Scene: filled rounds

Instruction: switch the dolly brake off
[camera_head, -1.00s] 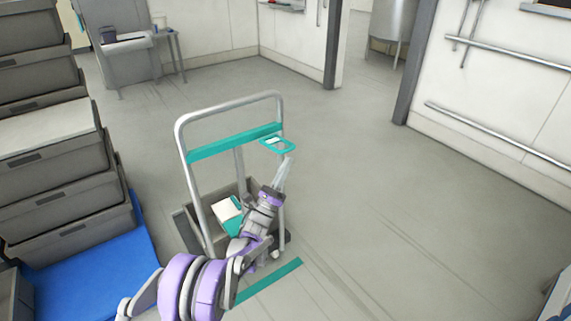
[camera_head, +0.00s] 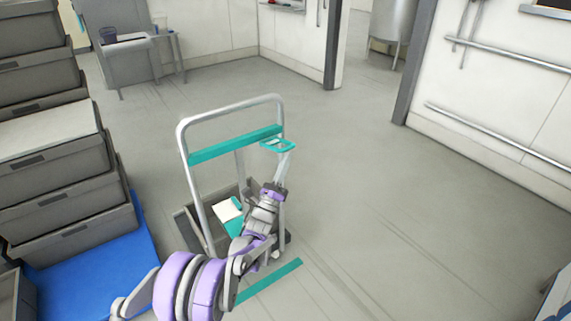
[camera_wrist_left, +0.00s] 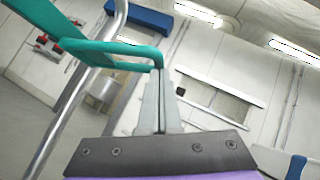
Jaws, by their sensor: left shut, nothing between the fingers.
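The dolly (camera_head: 182,150) is a grey tube-handled frame with a teal crossbar (camera_head: 235,145). A teal looped bracket (camera_head: 264,146) with a small pale part in it sticks out from the right end of the crossbar; I cannot tell the brake's setting. My left gripper (camera_head: 289,152) is shut and empty, its fingertips at the bracket's right side. In the left wrist view the shut fingers (camera_wrist_left: 159,75) point up at the end of the teal loop (camera_wrist_left: 108,47); whether they touch it is unclear. My right gripper is not in view.
A grey bin (camera_head: 183,220) with a white and teal item (camera_head: 228,211) sits low on the dolly, partly behind my arm. Stacked grey crates (camera_head: 60,190) stand on a blue base (camera_head: 100,275) at left. The floor to the right is clear.

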